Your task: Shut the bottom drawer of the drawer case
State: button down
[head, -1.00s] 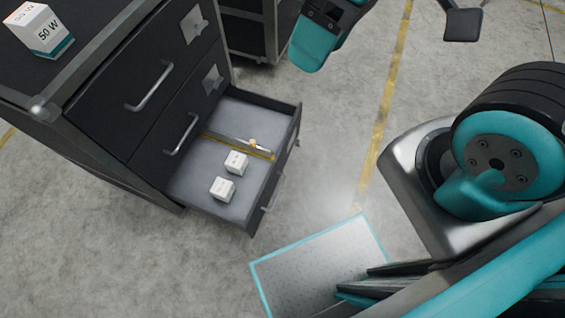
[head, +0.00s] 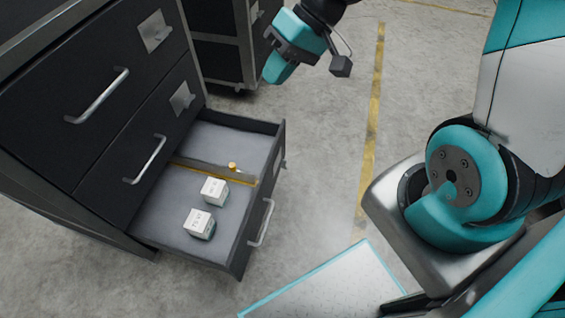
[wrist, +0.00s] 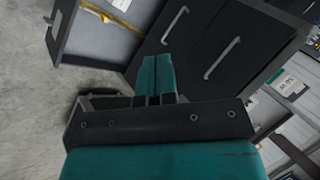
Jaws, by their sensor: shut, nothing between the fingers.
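The dark drawer case (head: 75,150) stands at the left in the head view. Its bottom drawer (head: 232,258) is pulled well out, with a metal handle (head: 262,222) on its front. Two small white boxes (head: 207,205) and a yellow divider strip with a small yellow knob lie inside it. The two drawers above are shut. My gripper (head: 278,72) is shut and empty, above the floor beyond the drawer's far front corner, apart from it. In the wrist view my shut fingers (wrist: 157,78) point toward the case, and the open drawer (wrist: 98,30) shows at upper left.
Another dark case on casters (head: 222,55) stands behind at the top. A pale floor panel with a teal edge (head: 330,290) lies in front of the drawer at the bottom. The concrete floor right of the drawer is clear, crossed by a yellow line (head: 375,110).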

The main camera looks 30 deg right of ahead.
jog(key=w+d+f+m+t+b, duration=0.2)
jog(key=d+f+m+t+b, duration=0.3)
jog(key=f, duration=0.8)
jog(key=w+d+f+m+b, duration=0.2)
jog(key=d+f+b, duration=0.5)
jog(key=f, duration=0.6)
jog(key=w+d+f+m+t+b, duration=0.2)
jog(key=d+f+m+t+b, duration=0.3)
jog(key=f, duration=0.8)
jog(key=n+g+b, duration=0.1)
jog(key=g+b, duration=0.1)
jog(key=b, duration=0.4)
send_near(276, 146)
jog(key=shift+y, duration=0.4)
jog(key=w+a+f, duration=0.1)
jog(key=w+f, duration=0.1)
jog(key=f, duration=0.1)
jog(key=w+a+f, duration=0.1)
jog(key=w, duration=0.1)
jog(key=shift+w+a+f, duration=0.1)
jog(key=shift+a+f, duration=0.15)
jog(key=shift+a, duration=0.1)
jog(key=shift+w+a+r, duration=0.1)
jog(key=shift+w+a, duration=0.25)
jog(key=shift+w, duration=0.05)
